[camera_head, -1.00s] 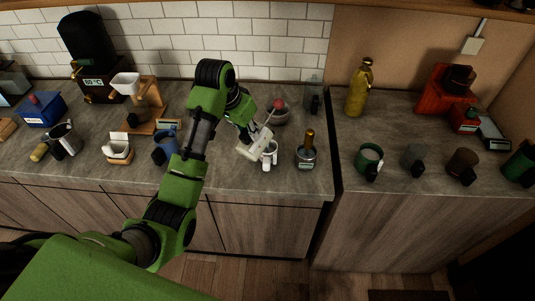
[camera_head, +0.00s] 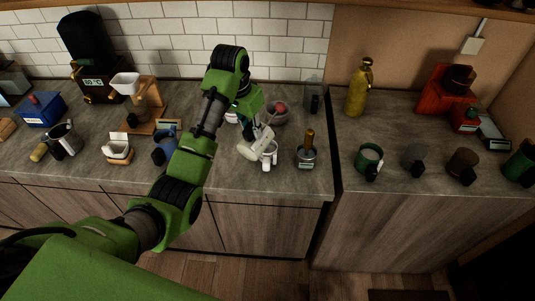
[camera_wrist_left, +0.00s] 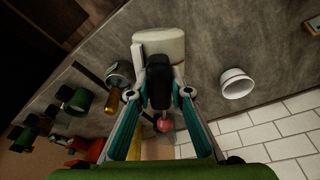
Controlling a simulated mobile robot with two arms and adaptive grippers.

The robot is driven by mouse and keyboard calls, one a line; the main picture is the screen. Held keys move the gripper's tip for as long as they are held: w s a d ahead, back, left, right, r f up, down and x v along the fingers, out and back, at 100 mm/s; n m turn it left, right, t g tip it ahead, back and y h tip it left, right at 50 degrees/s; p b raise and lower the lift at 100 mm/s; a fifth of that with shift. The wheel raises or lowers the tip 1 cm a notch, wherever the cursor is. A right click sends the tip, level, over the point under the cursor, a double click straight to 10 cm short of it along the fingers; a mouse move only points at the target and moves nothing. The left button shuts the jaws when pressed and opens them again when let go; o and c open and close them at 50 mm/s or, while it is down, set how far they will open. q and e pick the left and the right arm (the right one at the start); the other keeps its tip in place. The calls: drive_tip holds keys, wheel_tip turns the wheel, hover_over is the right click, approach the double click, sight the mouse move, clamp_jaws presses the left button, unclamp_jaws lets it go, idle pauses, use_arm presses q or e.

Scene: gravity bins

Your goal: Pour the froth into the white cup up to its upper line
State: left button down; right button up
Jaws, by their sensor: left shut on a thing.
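My left gripper (camera_head: 252,113) is shut on the dark handle (camera_wrist_left: 158,80) of a cream-white pitcher (camera_head: 254,145). The pitcher also shows in the left wrist view (camera_wrist_left: 160,46), just past my fingertips. No froth or stream is visible. My right gripper is not in view.
A blue mug (camera_head: 164,150) stands left. Several mugs stand on the right counter, beyond a gap.

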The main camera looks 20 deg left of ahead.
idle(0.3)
use_arm(q)
drive_tip(key=shift+s+a+r+t, duration=0.2)
drive_tip(key=shift+s+t, duration=0.5)
drive_tip(key=shift+t, duration=0.1)
drive_tip(key=shift+s+a+r+h, duration=0.15)
drive_tip(key=shift+s+r+h, duration=0.1)
drive_tip(key=shift+s+h, duration=0.05)
drive_tip(key=shift+w+f, duration=0.1)
